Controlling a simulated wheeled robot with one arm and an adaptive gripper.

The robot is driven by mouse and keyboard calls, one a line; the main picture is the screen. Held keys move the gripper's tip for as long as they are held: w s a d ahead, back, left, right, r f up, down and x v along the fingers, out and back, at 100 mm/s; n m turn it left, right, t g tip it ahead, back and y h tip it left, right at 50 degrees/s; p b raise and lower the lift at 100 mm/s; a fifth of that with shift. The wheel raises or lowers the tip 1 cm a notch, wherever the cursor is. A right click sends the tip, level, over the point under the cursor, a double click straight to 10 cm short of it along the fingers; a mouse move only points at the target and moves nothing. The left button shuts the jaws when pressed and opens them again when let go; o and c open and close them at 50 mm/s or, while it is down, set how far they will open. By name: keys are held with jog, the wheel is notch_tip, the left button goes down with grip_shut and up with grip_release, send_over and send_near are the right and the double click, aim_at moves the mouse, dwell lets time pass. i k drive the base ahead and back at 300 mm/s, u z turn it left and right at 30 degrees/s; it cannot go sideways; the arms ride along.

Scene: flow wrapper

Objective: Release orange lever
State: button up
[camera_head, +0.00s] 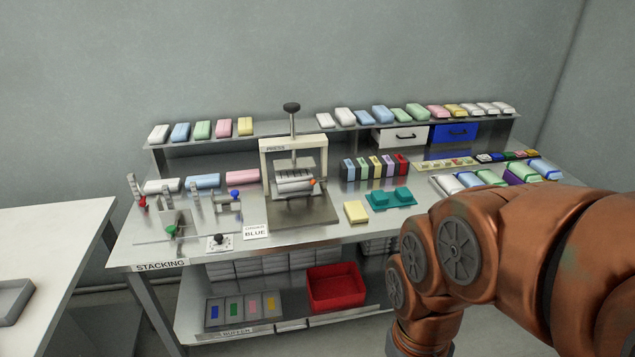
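A small orange part (313,182), which may be the orange lever, shows at the right side of the grey cylinder (292,187) in the press (263,150). It is too small to tell its position or whether anything holds it. The press stands at the middle of the steel bench, with a black knob (292,107) on a post above it. My copper-coloured arm fills the lower right and bends down past the bottom edge. My gripper is out of view.
A yellow block (356,211) and a teal holder (390,199) lie right of the press. A sign reading BLUE (255,232) and small levered fixtures stand to its left. A red bin (335,287) sits on the lower shelf. Soap-like bars line the upper shelf (270,128).

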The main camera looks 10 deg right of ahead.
aim_at(312, 181)
jog(key=u, duration=0.5)
jog(key=k, duration=0.6)
jog(key=u, duration=1.25)
jog(key=i, duration=1.15)
jog(key=z, duration=0.95)
jog(key=i, duration=0.25)
jog(key=z, duration=0.15)
